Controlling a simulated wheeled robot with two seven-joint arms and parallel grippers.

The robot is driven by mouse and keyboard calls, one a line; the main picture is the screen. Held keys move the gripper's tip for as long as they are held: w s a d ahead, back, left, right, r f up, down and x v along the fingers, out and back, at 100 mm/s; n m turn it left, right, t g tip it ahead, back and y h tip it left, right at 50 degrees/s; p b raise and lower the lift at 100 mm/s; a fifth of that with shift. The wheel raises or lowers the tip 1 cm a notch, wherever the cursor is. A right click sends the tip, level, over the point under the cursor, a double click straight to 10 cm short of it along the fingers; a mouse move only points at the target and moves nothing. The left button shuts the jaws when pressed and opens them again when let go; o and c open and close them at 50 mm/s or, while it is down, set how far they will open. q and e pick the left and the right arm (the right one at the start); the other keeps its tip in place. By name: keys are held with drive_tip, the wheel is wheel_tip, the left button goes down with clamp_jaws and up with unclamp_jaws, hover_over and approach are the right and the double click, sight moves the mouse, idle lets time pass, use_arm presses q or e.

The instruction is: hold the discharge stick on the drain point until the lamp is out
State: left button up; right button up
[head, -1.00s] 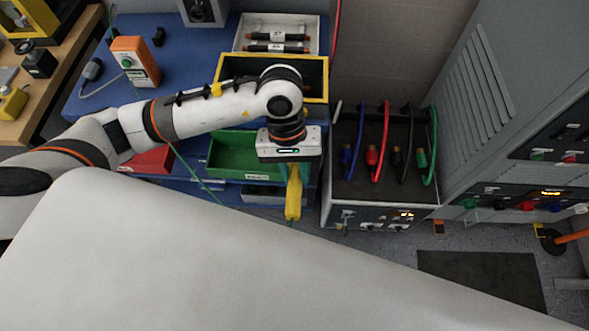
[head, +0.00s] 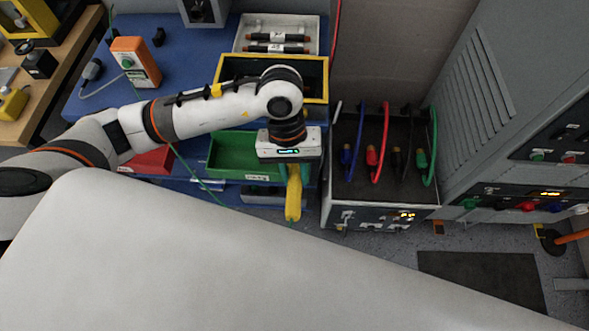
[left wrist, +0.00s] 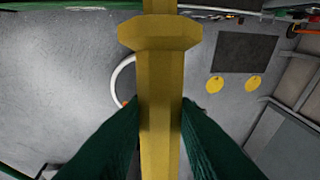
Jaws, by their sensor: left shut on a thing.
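My left gripper (head: 292,178) is shut on a yellow stick (head: 293,207), which I take to be the discharge stick. It hangs in front of the blue bench, close to the left side of the grey box with cables. In the left wrist view the stick (left wrist: 161,120) has a wide collar and stands between my two green fingers (left wrist: 160,135). The stick's lower tip touches nothing that I can make out. I cannot tell which part is the drain point or which light is the lamp. My right gripper is not in view.
The grey box (head: 345,190) carries blue, red, black and green cables. A tall grey cabinet (head: 500,75) with a lit amber display (head: 550,194) stands at the right. Green (head: 233,155) and yellow-rimmed (head: 320,90) bins are beside my arm. A dark mat (head: 480,280) lies on the floor.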

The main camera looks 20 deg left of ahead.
sight(292, 204)
use_arm(q)
drive_tip(key=shift+s+d+r+b, duration=0.15)
drive_tip(key=shift+s+d+r, duration=0.15)
drive_tip(key=shift+s, duration=0.8)
drive_tip(key=shift+s+d+r+b, duration=0.1)
drive_tip(key=shift+s+d+r, duration=0.2)
drive_tip(key=shift+s, duration=0.75)
drive_tip(key=shift+s+d+r+b, duration=0.15)
drive_tip(key=shift+s+d+r, duration=0.15)
drive_tip(key=shift+s, duration=0.8)
